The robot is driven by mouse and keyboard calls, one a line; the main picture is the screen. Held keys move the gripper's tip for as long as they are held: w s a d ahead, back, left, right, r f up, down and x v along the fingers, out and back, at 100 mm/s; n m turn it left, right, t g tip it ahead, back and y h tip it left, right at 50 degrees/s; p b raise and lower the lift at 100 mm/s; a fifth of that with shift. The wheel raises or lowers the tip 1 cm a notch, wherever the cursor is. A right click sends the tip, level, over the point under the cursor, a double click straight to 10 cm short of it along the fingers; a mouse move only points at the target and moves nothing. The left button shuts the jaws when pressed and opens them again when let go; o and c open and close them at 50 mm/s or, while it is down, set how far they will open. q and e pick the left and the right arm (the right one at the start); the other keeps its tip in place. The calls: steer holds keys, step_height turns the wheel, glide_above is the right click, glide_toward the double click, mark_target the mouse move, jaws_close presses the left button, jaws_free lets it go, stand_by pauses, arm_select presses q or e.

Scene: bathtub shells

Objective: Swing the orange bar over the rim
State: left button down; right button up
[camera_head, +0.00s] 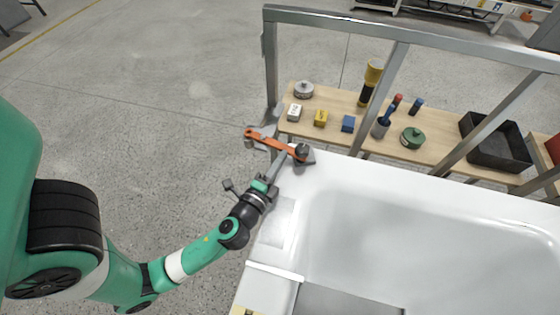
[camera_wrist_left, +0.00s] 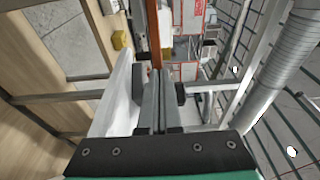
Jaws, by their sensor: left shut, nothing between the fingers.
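My right gripper is not in view.
A grey metal frame (camera_head: 400,27) rises along the tub's far side. Behind it a wooden bench (camera_head: 345,105) holds small blocks, a yellow-black torch (camera_head: 371,84), a green round part (camera_head: 412,137) and a black bin (camera_head: 494,147). The floor at left is clear.

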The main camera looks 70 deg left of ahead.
arm_select(q)
steer(key=shift+s, duration=0.1)
steer(key=shift+w+a, duration=0.2)
steer(key=shift+w, duration=0.3)
steer(key=shift+w+a, duration=0.15)
steer(key=shift+w, duration=0.3)
steer(key=shift+d, duration=0.1)
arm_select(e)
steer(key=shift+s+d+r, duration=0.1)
arm_select(q)
steer(key=shift+d, duration=0.1)
